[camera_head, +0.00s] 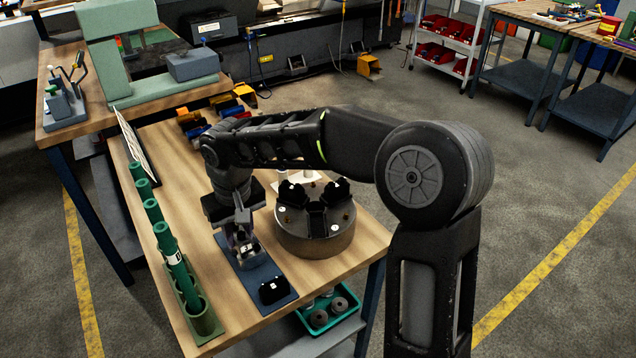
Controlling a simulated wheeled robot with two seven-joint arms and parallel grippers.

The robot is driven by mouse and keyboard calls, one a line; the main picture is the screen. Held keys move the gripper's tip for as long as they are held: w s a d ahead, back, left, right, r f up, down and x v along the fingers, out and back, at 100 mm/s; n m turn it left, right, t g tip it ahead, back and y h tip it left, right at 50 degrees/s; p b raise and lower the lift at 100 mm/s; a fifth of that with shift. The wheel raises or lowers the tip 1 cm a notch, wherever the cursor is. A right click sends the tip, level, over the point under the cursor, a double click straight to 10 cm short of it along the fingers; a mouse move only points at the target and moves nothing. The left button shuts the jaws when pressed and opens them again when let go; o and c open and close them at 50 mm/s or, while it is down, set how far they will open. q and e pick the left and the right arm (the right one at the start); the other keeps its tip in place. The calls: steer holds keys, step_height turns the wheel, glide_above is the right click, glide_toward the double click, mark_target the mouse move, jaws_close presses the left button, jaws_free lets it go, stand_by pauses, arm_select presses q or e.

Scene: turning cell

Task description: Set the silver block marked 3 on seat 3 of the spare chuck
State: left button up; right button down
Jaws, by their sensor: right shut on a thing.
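The spare chuck (315,243) is a round, brown-sided body on the wooden table with dark jaw blocks on its grey top face. Its seat numbers are too small to read. My right gripper (241,240) points down over the blue-grey mat (255,275), left of the chuck. It is shut on a silver block (246,250), which is low over or on the mat; I cannot tell which. A small white mark shows on it, but the number is not legible. The gripper hides part of the block. My left gripper is not in view.
A black block (272,290) lies on the front of the mat. A green rack with upright tubes (204,322) runs along the left table edge. Blue, red and yellow items (190,122) stand behind my arm. A teal tray (330,312) sits on the shelf below.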

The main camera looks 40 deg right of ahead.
steer(key=s+d+r+m+p, duration=0.2)
steer(key=d+r+m+p, duration=0.1)
steer(key=d, duration=0.5)
steer(key=s+d+r+m+h+p, duration=0.1)
steer(key=s+d+r+m+p, duration=0.1)
steer(key=d, duration=0.7)
step_height(320, 180, up, 3)
steer(key=shift+f+m+p, duration=0.1)
steer(key=shift+m+p, duration=0.45)
steer(key=shift+m, duration=0.05)
steer(key=shift+f, duration=0.15)
steer(key=b, duration=0.6)
glide_above(317, 225)
steer(key=shift+s+f, duration=0.1)
steer(key=shift+f, duration=3.6)
steer(key=shift+s+a, duration=0.1)
steer(key=shift+f+b, duration=0.45)
steer(key=shift+f, duration=0.2)
